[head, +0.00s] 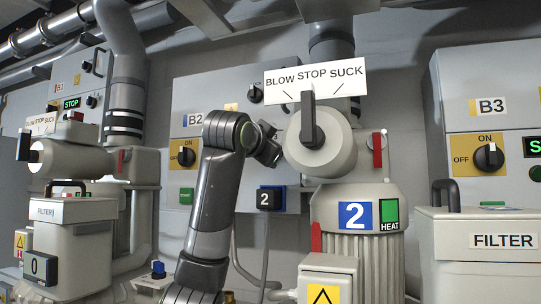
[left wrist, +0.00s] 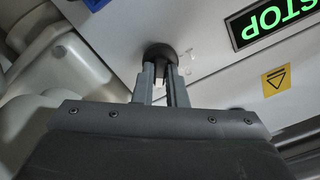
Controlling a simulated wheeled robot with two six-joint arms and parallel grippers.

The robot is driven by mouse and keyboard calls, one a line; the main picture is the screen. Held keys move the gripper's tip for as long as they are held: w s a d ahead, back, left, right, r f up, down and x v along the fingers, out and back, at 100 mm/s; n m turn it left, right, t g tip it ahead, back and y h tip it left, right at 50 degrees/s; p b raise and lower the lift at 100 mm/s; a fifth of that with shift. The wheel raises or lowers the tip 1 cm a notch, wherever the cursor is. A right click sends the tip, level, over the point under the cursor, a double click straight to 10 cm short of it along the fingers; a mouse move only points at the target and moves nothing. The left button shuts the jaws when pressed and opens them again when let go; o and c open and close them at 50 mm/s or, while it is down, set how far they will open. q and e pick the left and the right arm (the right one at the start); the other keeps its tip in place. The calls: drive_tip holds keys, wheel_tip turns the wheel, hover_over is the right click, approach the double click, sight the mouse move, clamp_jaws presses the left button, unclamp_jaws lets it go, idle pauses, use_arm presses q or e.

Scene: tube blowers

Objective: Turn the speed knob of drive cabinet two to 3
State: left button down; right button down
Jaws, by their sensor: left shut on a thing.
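Drive cabinet two (head: 185,90) is the grey panel marked B2 behind the blower numbered 2. My left gripper (head: 272,152) reaches up to its front, left of the blower's pale round valve. In the left wrist view, the fingers of my left gripper (left wrist: 166,75) are shut on a round black knob (left wrist: 160,52) on the grey panel. A lit green STOP display (left wrist: 275,20) is beside it, upside down in that view. The knob's pointer and scale cannot be read. The gripped knob is hidden in the head view. My right gripper is not in view.
The valve (head: 320,140) with its upright black lever and BLOW STOP SUCK plate (head: 316,78) stands close right of my gripper. A yellow OFF/ON switch (head: 183,154) is left of my arm. Cabinet B3 (head: 490,80) is at the right.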

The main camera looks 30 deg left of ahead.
use_arm(q)
drive_tip(key=n+b, duration=0.1)
drive_tip(key=n, duration=0.2)
drive_tip(key=shift+f+n+b, duration=0.15)
drive_tip(key=shift+n+b, duration=0.15)
drive_tip(key=shift+b, duration=0.05)
drive_tip(key=shift+a+n+b, duration=0.1)
drive_tip(key=shift+n+b, duration=0.65)
drive_tip(key=shift+n, duration=0.95)
drive_tip(key=c, duration=1.5)
unclamp_jaws()
drive_tip(key=shift+o, duration=0.2)
drive_tip(key=shift+s, duration=0.1)
